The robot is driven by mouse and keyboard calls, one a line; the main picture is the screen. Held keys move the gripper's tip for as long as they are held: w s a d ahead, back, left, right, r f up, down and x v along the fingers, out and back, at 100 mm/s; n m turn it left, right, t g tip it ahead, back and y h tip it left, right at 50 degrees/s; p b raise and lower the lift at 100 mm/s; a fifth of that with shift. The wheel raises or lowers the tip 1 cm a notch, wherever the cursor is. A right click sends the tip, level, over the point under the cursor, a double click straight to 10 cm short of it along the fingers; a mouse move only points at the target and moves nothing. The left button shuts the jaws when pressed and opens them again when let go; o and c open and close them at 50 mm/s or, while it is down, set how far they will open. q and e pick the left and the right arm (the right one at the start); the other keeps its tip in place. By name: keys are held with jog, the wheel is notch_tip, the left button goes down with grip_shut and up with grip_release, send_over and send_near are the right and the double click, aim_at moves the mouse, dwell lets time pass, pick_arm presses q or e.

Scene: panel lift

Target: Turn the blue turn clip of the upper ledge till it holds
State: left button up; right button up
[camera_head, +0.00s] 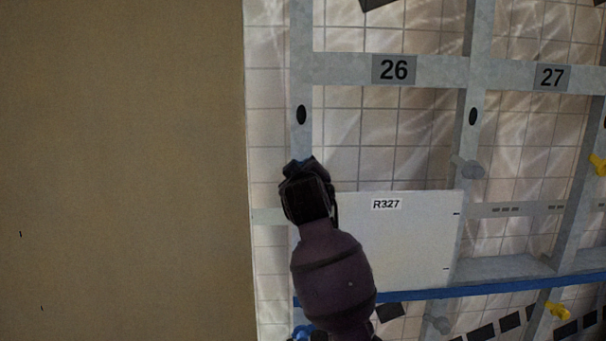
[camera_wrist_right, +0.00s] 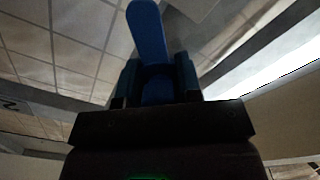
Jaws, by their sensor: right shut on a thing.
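The blue turn clip (camera_wrist_right: 149,32) stands between the jaws of my right gripper (camera_wrist_right: 158,85) in the right wrist view, its long rounded tab sticking out beyond them. In the head view my right gripper (camera_head: 306,168) is at the left upright of the frame, by the upper left corner of the white panel (camera_head: 415,240) labelled R327. It is shut on the clip. My left gripper is in neither view.
A grey clip (camera_head: 466,167) is at the panel's upper right corner; yellow clips (camera_head: 598,165) (camera_head: 558,311) stand further right. A blue strip (camera_head: 450,293) runs below the panel. Bay 26 (camera_head: 394,69) is open above the panel. A plain brown surface (camera_head: 120,170) fills the left.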

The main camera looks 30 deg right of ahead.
aim_at(301, 80)
jog(key=shift+m, duration=4.1)
jog(key=o, duration=0.9)
jog(key=shift+o, duration=0.2)
notch_tip(301, 80, up, 20)
jog(key=shift+f+b, duration=0.1)
jog(key=shift+b, duration=0.75)
jog(key=shift+a, duration=0.1)
